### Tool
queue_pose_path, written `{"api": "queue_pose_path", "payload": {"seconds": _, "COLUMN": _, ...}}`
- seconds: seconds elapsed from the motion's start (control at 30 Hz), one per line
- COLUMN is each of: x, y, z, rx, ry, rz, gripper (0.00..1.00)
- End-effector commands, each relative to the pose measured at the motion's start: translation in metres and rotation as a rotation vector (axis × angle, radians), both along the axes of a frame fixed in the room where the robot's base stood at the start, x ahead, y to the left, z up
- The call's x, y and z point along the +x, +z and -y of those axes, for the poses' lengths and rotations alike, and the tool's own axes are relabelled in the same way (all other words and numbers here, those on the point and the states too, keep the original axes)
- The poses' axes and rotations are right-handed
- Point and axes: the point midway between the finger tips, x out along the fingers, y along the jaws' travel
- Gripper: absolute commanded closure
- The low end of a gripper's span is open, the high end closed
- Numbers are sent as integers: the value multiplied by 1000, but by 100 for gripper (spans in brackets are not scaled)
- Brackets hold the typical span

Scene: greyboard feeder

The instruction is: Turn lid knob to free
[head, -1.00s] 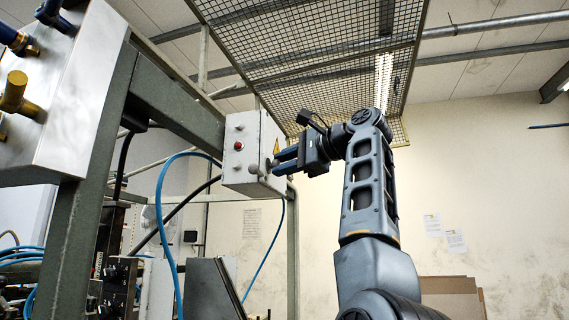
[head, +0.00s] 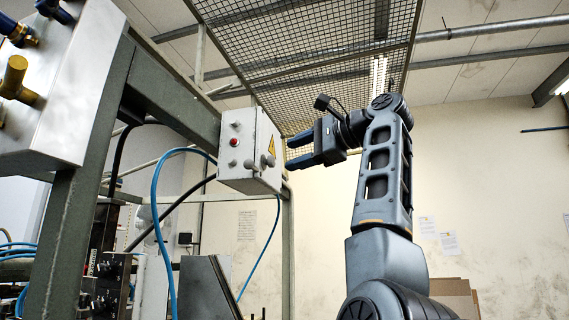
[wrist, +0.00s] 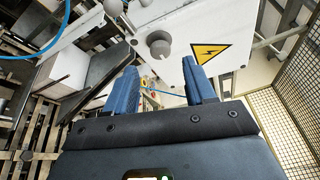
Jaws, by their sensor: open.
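The grey control box (head: 238,170) hangs on the green frame, with a yellow warning triangle (head: 271,146) on its right-hand face. A round grey knob (head: 267,160) sits on that face near the triangle. In the wrist view the knob (wrist: 158,45) lies left of the triangle (wrist: 210,52), just beyond the fingertips. My gripper (head: 291,152) is open and empty, a short gap right of the box. Its two blue fingers (wrist: 160,72) point at the knob's face without touching it. I cannot tell the knob's turn position.
A red button (head: 233,142) and other small knobs are on the box's front face. Blue hose (head: 158,220) runs past the box on the left. A mesh panel (head: 310,40) hangs overhead. Free room lies right of the box, before the wall.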

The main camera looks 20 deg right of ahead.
Motion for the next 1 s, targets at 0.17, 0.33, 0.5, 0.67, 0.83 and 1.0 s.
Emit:
{"api": "queue_pose_path", "payload": {"seconds": 0.17, "x": -18, "y": 2, "z": 11, "rx": 0, "ry": 0, "rz": 2, "gripper": 46}}
{"api": "queue_pose_path", "payload": {"seconds": 0.33, "x": -22, "y": 3, "z": 14, "rx": -1, "ry": 1, "rz": 1, "gripper": 46}}
{"api": "queue_pose_path", "payload": {"seconds": 0.5, "x": -22, "y": 3, "z": 14, "rx": 0, "ry": 1, "rz": -1, "gripper": 46}}
{"api": "queue_pose_path", "payload": {"seconds": 0.67, "x": -22, "y": 3, "z": 14, "rx": 0, "ry": 1, "rz": -1, "gripper": 46}}
{"api": "queue_pose_path", "payload": {"seconds": 0.83, "x": -22, "y": 3, "z": 14, "rx": 0, "ry": 1, "rz": -1, "gripper": 46}}
{"api": "queue_pose_path", "payload": {"seconds": 1.0, "x": -22, "y": 3, "z": 14, "rx": 0, "ry": 1, "rz": -1, "gripper": 46}}
